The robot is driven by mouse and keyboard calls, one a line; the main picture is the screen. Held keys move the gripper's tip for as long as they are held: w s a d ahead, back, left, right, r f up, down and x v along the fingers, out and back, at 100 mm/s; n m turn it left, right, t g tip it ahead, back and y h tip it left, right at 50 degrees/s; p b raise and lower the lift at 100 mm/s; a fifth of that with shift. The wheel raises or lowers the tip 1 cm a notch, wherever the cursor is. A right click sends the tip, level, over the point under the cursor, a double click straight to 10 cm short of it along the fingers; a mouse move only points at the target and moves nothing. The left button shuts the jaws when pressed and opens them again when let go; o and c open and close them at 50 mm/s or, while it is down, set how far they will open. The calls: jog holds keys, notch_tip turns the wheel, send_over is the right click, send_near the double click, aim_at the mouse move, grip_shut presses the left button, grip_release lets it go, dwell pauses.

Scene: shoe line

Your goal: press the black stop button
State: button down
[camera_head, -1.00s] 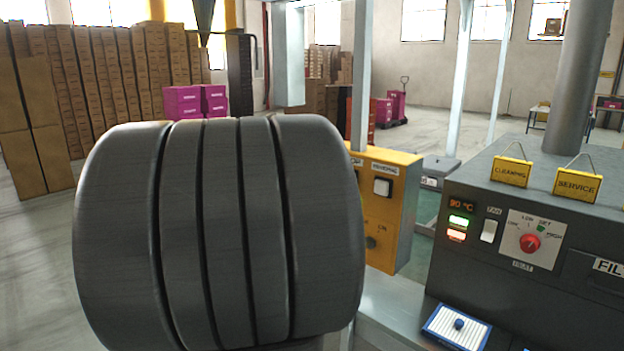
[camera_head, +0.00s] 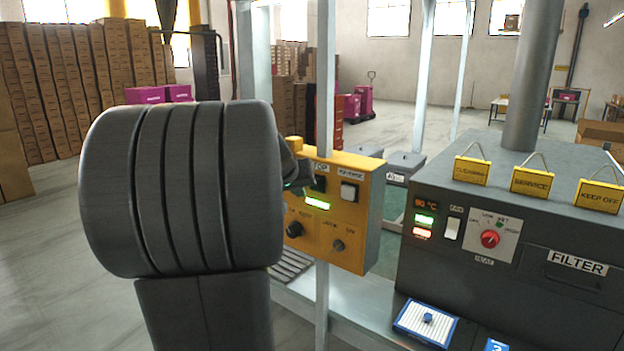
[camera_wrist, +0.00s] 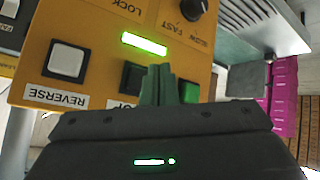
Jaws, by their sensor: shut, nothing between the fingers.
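The yellow control box (camera_head: 345,240) stands right of my arm in the head view. Its black stop button (camera_head: 319,183) sits under a partly hidden label ending in "TOP". In the wrist view, upside down, the black button (camera_wrist: 134,77) is just left of my shut, empty gripper (camera_wrist: 158,70). The fingertips lie between it and a green button (camera_wrist: 189,92), partly covering the panel there. I cannot tell whether they touch the panel. In the head view my gripper (camera_head: 303,186) is largely hidden behind my arm, close to the box's face.
A white reverse button (camera_head: 349,192), a lit green bar (camera_head: 317,203) and knobs (camera_head: 294,229) share the panel. A grey machine (camera_head: 500,230) with yellow signs stands right. A blue-edged tray (camera_head: 408,324) lies in front of it. Stacked cartons (camera_head: 70,80) stand at the back left.

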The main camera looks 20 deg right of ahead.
aim_at(312, 189)
jog(key=shift+w+d, duration=0.8)
jog(key=shift+d, duration=0.2)
jog(key=shift+d, duration=0.1)
dwell(1.3)
jog(key=shift+w+d+p, duration=0.25)
jog(key=shift+p, duration=0.05)
jog(key=shift+w+d, duration=0.35)
jog(key=shift+d, duration=0.05)
dwell(0.9)
jog(key=shift+a, duration=0.1)
jog(key=shift+s+a+b, duration=0.45)
jog(key=shift+s+a, duration=0.15)
jog(key=shift+a, duration=0.05)
